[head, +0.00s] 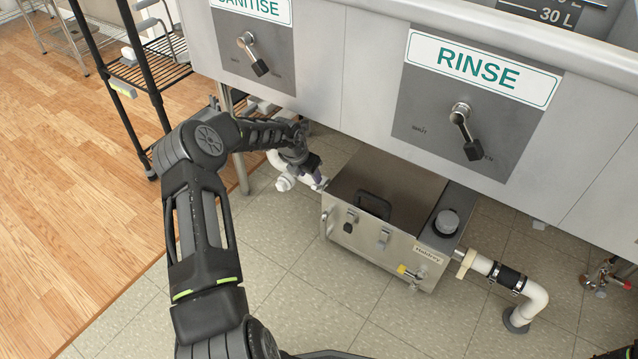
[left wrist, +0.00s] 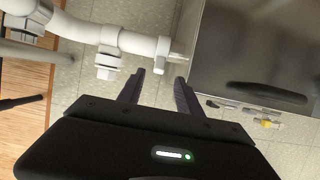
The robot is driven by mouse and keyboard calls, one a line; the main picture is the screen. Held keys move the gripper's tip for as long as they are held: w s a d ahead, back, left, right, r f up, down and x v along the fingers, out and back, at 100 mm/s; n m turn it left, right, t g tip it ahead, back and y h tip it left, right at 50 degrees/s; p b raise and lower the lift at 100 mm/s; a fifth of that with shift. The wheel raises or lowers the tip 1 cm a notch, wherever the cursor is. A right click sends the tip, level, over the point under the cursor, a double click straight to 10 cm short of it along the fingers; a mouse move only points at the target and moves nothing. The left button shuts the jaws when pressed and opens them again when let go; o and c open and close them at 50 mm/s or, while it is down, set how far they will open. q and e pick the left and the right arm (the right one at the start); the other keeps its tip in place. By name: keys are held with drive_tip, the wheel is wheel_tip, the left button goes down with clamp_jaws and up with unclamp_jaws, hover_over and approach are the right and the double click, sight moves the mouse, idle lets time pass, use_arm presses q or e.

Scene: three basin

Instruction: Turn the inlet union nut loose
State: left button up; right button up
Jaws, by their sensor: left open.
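The inlet union nut (left wrist: 162,50) is a white collar with a downward tab, on the white inlet pipe (left wrist: 75,28) close to the steel box (left wrist: 215,55). In the head view it shows only partly as a white piece (head: 319,184) by the left side of the box (head: 400,262), with my gripper over it. My left gripper (head: 314,172) is open, pointing down at the inlet. In the left wrist view its two dark fingers (left wrist: 158,88) are spread just below the nut, with nothing visible between them. Contact with the nut cannot be told. My right gripper is out of view.
The sink front with the RINSE lever (head: 465,132) and SANITISE lever (head: 253,54) overhangs the box. A second white fitting (left wrist: 108,62) hangs from the inlet pipe. A white outlet pipe (head: 535,298) runs right. A wire rack (head: 145,70) stands left. The tiled floor in front is clear.

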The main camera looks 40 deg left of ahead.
sight(315, 185)
use_arm(q)
drive_tip(key=b+x, duration=0.3)
drive_tip(key=x, duration=0.3)
drive_tip(key=shift+f+b, duration=0.3)
drive_tip(key=shift+f, duration=0.1)
drive_tip(key=shift+w+f, duration=0.35)
drive_tip(key=shift+f, duration=0.1)
drive_tip(key=shift+c, duration=0.5)
clamp_jaws()
